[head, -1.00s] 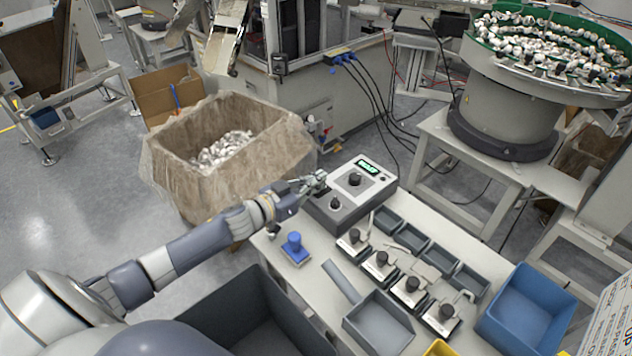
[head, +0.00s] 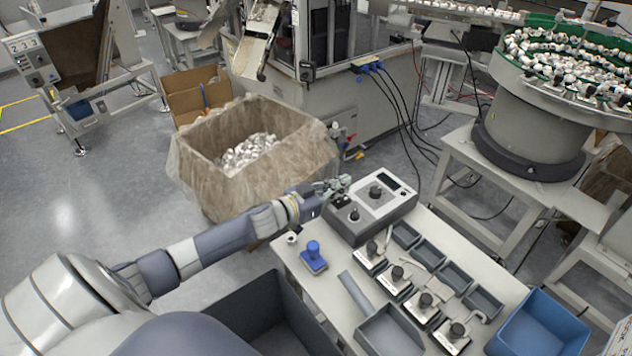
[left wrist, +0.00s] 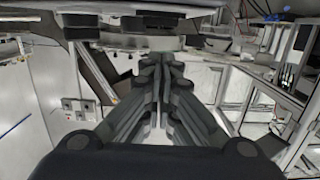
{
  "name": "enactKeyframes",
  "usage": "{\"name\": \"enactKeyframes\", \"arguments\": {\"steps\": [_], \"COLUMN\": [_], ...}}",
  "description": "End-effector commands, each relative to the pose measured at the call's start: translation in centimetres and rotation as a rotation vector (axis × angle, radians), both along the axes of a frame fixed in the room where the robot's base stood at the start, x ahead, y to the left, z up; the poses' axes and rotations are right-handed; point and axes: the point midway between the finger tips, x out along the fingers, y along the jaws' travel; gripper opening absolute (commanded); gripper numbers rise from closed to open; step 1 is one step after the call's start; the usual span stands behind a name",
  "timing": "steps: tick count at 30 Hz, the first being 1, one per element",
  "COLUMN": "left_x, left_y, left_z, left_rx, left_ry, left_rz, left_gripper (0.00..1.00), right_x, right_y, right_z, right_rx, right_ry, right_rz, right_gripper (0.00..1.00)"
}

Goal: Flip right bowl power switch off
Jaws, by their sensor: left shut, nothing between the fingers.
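The control box (head: 372,226) is grey with a pale top and stands at the far left end of the bench. It has a dark display (head: 391,181), a larger black knob (head: 376,191) and a smaller one (head: 354,214). My left gripper (head: 341,187) is at the box's top left edge, shut with nothing between its fingers. Its closed dark fingers fill the middle of the left wrist view (left wrist: 160,85). The fingers hide that corner of the box, so the switch is not clearly visible. My right gripper is out of view.
A blue-handled stamp (head: 313,257), small grey trays (head: 430,256) and several black-knobbed fixtures lie on the bench (head: 318,291). A blue bin (head: 540,325) stands at the right. A plastic-lined box (head: 215,180) stands behind my left arm. A bowl feeder (head: 535,125) stands back right.

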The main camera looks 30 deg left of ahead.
Motion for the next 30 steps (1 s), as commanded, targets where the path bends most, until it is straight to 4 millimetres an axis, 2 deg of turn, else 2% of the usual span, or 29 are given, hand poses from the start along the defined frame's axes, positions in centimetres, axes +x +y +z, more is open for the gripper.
{"name": "enactKeyframes", "arguments": {"steps": [1, 2, 4, 12, 18, 24, 30], "left_x": [0.1, 0.2, -1.0, -5.0, -7.2, -8.5, -8.7], "left_y": [0.0, 0.1, 0.5, 1.8, 2.6, 3.0, 3.1], "left_z": [1.5, 1.9, 1.3, 2.9, 3.9, 4.5, 4.8], "left_rx": [0.001, 0.001, 0.004, 0.002, 0.002, 0.000, 0.001], "left_ry": [0.000, 0.000, 0.004, 0.003, 0.003, 0.002, 0.000], "left_rz": [0.000, 0.001, 0.001, 0.000, 0.000, 0.001, 0.001], "left_gripper": [0.00, 0.00, 0.00, 0.00, 0.00, 0.00, 0.00], "right_x": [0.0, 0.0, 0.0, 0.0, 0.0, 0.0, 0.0], "right_y": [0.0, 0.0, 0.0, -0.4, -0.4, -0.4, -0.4], "right_z": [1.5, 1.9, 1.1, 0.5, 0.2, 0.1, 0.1], "right_rx": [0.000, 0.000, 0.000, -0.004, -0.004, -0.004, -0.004], "right_ry": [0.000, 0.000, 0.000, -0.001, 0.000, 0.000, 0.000], "right_rz": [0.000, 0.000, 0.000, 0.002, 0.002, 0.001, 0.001], "right_gripper": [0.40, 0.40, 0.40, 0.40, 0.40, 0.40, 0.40]}}
